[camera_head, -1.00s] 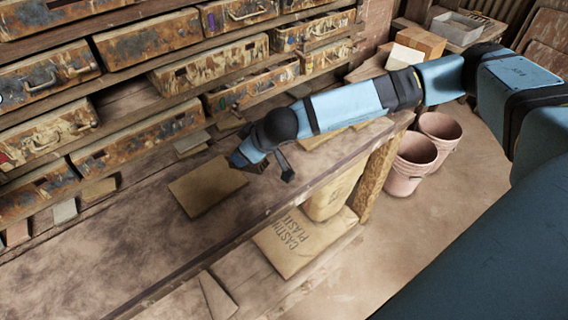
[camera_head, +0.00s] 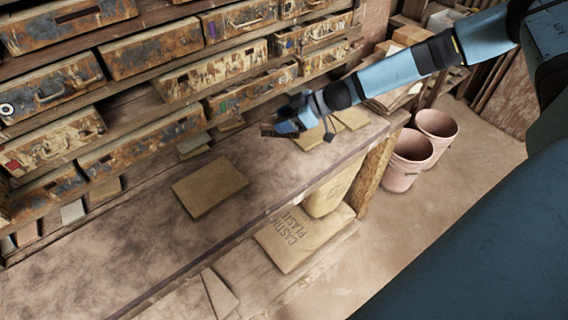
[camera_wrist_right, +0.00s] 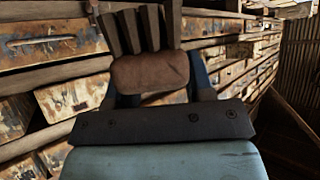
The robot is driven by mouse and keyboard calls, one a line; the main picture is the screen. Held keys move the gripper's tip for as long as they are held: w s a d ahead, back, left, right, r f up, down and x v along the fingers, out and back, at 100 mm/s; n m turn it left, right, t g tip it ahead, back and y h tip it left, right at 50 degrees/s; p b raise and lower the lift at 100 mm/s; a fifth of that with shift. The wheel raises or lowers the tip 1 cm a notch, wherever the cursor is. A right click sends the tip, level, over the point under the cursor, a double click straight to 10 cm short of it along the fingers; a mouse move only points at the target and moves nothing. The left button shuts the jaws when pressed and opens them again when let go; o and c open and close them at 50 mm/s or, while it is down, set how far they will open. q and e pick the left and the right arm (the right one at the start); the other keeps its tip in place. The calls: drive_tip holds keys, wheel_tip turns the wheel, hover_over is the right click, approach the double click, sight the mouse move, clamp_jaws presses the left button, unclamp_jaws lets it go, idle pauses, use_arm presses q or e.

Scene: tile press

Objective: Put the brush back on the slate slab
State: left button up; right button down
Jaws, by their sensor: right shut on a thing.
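My right gripper (camera_head: 278,128) is over the back right of the bench, near the drawers. It is shut on a brown rounded block, which I take to be the brush (camera_wrist_right: 150,72). In the right wrist view the block lies between the two fingers; several dark strips rise behind it, and I cannot tell if they belong to it. A flat tan-brown slab (camera_head: 210,187) lies bare in the middle of the bench. Other flat slabs (camera_head: 351,118) lie at the bench's right end, partly behind my gripper. I cannot tell which one is slate. My left gripper is not in view.
Rusty drawers (camera_head: 152,51) line the shelves behind the bench (camera_head: 120,240). Small tiles (camera_head: 193,145) lie along the back. Two pink buckets (camera_head: 407,160) stand on the floor at right. A plaster sack (camera_head: 295,240) lies below. The bench's front left is clear.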

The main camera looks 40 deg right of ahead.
wheel_tip(320, 180, down, 18)
drive_tip(key=shift+r+b, duration=0.2)
drive_tip(key=shift+b, duration=0.5)
drive_tip(key=shift+f, duration=0.1)
drive_tip(key=shift+c, duration=2.4)
unclamp_jaws()
